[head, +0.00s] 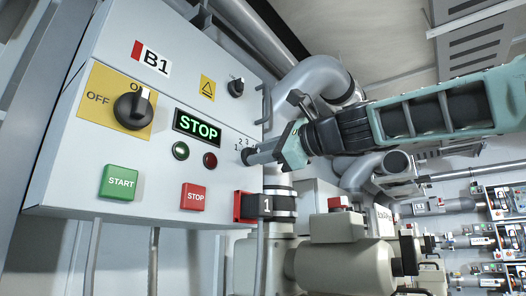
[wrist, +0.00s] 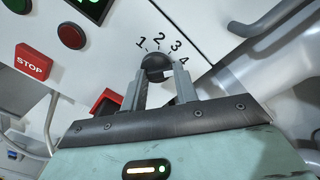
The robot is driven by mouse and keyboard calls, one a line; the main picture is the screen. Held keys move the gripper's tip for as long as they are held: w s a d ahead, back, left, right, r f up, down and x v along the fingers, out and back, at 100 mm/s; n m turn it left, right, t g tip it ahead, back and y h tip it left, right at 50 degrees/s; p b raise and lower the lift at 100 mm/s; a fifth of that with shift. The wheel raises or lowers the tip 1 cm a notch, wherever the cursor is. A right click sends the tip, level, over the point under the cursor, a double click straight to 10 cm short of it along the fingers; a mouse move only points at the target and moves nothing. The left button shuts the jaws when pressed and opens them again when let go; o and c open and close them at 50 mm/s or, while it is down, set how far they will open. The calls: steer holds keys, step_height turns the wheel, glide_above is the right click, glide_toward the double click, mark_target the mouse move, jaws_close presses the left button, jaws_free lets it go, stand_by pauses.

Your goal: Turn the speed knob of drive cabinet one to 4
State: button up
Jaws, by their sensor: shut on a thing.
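The speed knob (wrist: 156,62) is a black round knob with the numbers 1, 2, 3 and 4 around it in the wrist view. My gripper (wrist: 161,78) is shut on it, with one grey finger on each side. In the head view my gripper (head: 249,156) reaches from the right to the lower right of the cabinet face, and its fingers hide most of the knob. The knob's pointer cannot be made out, so its setting is unclear. The light grey drive cabinet (head: 100,160) is labelled B1. Its display (head: 198,126) reads STOP in green.
Left of the knob are a red lamp (head: 210,160), a green lamp (head: 181,151), a red STOP button (head: 194,196), a green START button (head: 120,181) and a black OFF/ON switch (head: 133,108). A small black knob (head: 236,87) sits above. Pipes (head: 312,78) stand close on the right.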

steer(key=shift+f, duration=0.1)
steer(key=o, duration=1)
steer(key=shift+c, duration=0.2)
steer(key=b+v, duration=0.7)
steer(key=v, duration=1)
steer(key=shift+d+b, duration=0.25)
steer(key=shift+b, duration=0.1)
steer(key=shift+s, duration=0.2)
